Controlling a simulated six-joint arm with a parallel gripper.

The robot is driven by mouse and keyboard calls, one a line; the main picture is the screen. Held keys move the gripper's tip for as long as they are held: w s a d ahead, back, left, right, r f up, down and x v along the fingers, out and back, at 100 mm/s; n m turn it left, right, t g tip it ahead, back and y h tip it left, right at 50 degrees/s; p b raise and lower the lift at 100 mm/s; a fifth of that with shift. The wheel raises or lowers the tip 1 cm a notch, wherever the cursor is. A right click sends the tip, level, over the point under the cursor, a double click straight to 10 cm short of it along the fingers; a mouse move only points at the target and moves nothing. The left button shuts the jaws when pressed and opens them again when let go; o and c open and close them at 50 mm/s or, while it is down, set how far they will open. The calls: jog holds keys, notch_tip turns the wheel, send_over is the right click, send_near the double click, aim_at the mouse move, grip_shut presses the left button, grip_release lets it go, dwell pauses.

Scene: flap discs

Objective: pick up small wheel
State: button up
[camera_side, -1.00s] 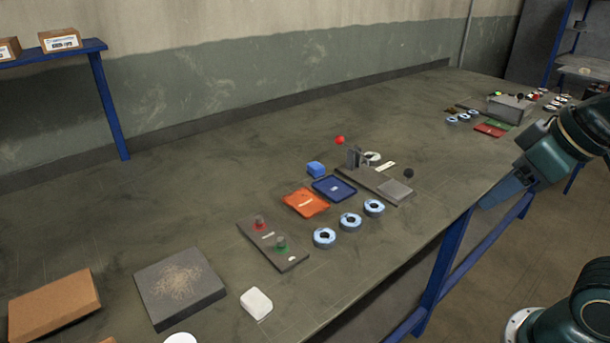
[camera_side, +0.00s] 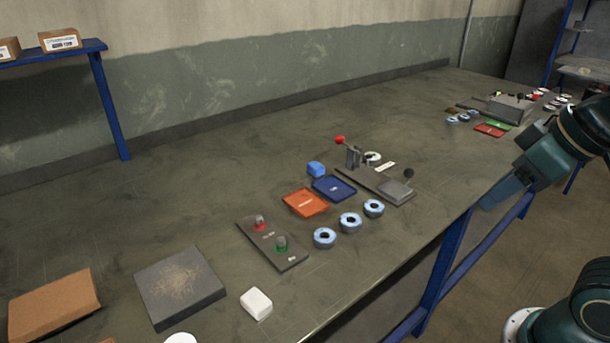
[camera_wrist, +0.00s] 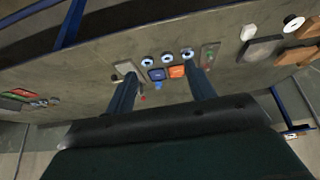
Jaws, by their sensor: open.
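Three round blue-and-white discs with dark centres lie in a row near the bench's front edge: a left one (camera_side: 324,237), a middle one (camera_side: 350,221) and a right one (camera_side: 373,207). I cannot tell which is the small wheel; they look alike in size. They also show in the wrist view, as a left disc (camera_wrist: 147,62), a middle disc (camera_wrist: 167,58) and a right disc (camera_wrist: 187,53). My gripper (camera_wrist: 160,71) is open and empty, its fingers wide apart and well away from the discs. In the side view my arm's end is at the right, beside the bench edge.
A lever fixture (camera_side: 372,183) with a red knob stands behind right. A button panel (camera_side: 272,244) lies left.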

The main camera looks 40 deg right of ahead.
dwell(0.3)
jog(key=o, duration=0.5)
jog(key=w+a+f+m+g+y, duration=0.2)
jog(key=w+a+m, duration=0.1)
jog(key=w+m, duration=1.05)
jog(key=w+f+m, duration=0.3)
jog(key=w, duration=0.1)
jog(key=w+f+m+g+y, duration=0.1)
jog(key=w+f+m, duration=0.2)
jog(key=w, duration=0.1)
jog(key=w+f+m+y, duration=0.1)
jog(key=w+f+m, duration=0.2)
jog(key=w, duration=0.1)
jog(key=shift+w+a+f+m+g, duration=0.1)
jog(key=shift+w+a+m+g, duration=0.05)
jog(key=shift+w+m+g, duration=0.2)
jog(key=shift+f, duration=0.1)
send_over(335, 234)
jog(key=shift+f, duration=3.9)
